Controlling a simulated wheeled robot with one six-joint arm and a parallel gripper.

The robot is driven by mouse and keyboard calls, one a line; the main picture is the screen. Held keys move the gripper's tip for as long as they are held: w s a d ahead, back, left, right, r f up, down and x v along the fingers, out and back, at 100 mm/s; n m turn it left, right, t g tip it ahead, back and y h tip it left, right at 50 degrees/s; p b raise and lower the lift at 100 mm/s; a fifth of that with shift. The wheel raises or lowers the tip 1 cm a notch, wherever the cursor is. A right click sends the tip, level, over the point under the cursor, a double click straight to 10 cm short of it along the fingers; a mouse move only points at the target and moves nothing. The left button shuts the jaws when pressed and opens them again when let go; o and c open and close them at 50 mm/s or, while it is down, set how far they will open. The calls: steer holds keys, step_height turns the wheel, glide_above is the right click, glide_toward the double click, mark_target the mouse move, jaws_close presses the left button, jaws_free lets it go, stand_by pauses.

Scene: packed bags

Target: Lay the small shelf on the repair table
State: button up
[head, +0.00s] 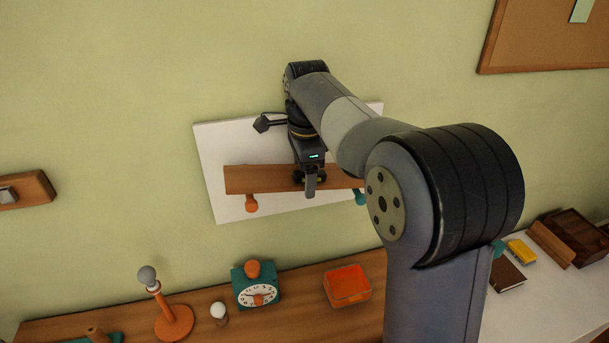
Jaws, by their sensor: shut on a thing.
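The small shelf (262,179) is a long brown wooden board in front of a white panel (212,150) on the green wall. An orange peg (251,204) shows just under its left part and a teal peg (360,197) under its right part. I cannot tell whether the board touches the pegs. My gripper (311,183) points down and is shut on the middle of the shelf. My arm hides part of the shelf's right end. A wooden tabletop (290,316) runs below; I cannot tell if it is the repair table.
On the wooden top stand an orange lamp (174,321), a white bulb (219,311), a teal clock (256,288) and an orange tray (347,286). A white top (535,308) at right holds a dark book (506,275), a yellow block (521,251) and a brown box (575,236).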

steer(key=shift+f, duration=0.4)
steer(key=shift+f, duration=0.15)
steer(key=o, duration=1.1)
steer(key=shift+f+b, duration=0.15)
steer(key=shift+b, duration=0.2)
